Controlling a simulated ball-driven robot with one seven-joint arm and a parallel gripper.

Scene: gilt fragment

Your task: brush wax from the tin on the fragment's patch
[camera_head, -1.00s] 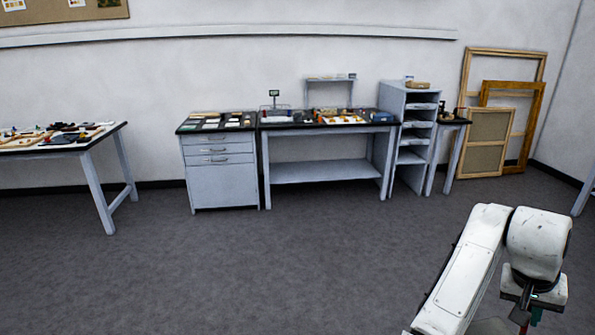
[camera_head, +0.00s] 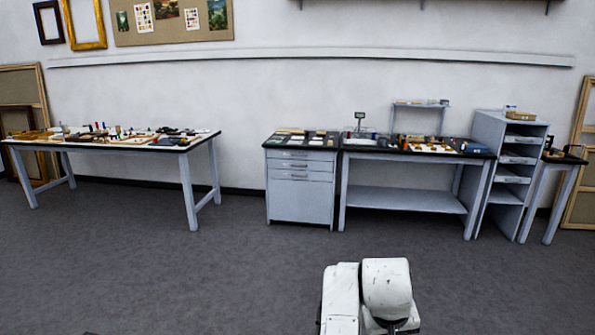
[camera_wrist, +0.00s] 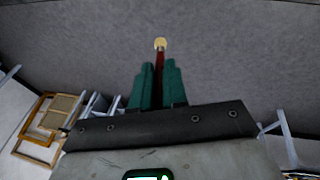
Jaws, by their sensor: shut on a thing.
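My gripper (camera_wrist: 158,84) shows in the wrist view, its green fingers shut on a thin dark red brush (camera_wrist: 160,58). The brush's pale, rounded tip points away from my gripper over bare floor and touches nothing. In the head view only part of my arm shows at the bottom; the gripper is out of sight there. I cannot make out the wax tin or the fragment with its patch among the small things on the distant tables.
A long table (camera_head: 150,148) with many small items stands at the left. A drawer cabinet (camera_head: 300,196), a workbench (camera_head: 405,199), a shelf unit (camera_head: 489,150) and a small side table (camera_head: 566,161) line the wall. Frames lean at both sides. The grey floor (camera_head: 200,270) between is clear.

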